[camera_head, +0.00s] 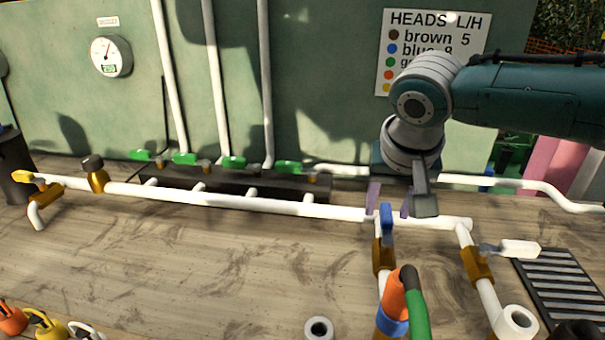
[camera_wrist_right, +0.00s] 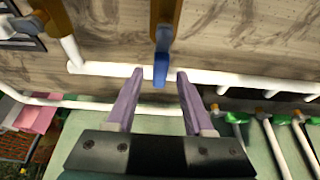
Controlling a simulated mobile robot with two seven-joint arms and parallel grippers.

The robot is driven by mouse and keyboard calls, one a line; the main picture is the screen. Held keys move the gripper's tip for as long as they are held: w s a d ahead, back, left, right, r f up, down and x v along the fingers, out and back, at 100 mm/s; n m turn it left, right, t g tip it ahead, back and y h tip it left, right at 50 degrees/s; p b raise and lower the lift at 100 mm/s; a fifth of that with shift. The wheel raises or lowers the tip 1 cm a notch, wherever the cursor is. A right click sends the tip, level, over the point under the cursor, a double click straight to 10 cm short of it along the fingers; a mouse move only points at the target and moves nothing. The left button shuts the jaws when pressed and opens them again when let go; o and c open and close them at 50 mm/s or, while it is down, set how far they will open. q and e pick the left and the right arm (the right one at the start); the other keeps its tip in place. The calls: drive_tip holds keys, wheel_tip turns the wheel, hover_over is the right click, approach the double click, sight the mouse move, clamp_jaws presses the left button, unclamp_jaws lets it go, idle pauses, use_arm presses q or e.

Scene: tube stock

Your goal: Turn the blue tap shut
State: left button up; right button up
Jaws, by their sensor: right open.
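The blue tap (camera_head: 386,218) has a short blue lever on a brass body (camera_head: 383,258), set in a white branch pipe that meets the long white pipe. Its lever looks roughly in line with the branch pipe. In the right wrist view the blue lever (camera_wrist_right: 161,62) lies between the two purple fingertips. My right gripper (camera_head: 389,206) is open, with one finger on each side of the lever; it also shows in the wrist view (camera_wrist_right: 160,74). I see a gap on both sides of the lever and cannot confirm contact. My left gripper is not in view.
A white-handled tap (camera_head: 515,248) stands to the right, near a dark grate (camera_head: 570,290). An orange, blue and green hose piece (camera_head: 395,305) stands in front of the blue tap. Green taps (camera_head: 232,162) line the back, and a yellow tap (camera_head: 25,177) is far left.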

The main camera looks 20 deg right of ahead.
drive_tip(key=shift+f, duration=0.2)
clamp_jaws()
idle(0.4)
idle(1.0)
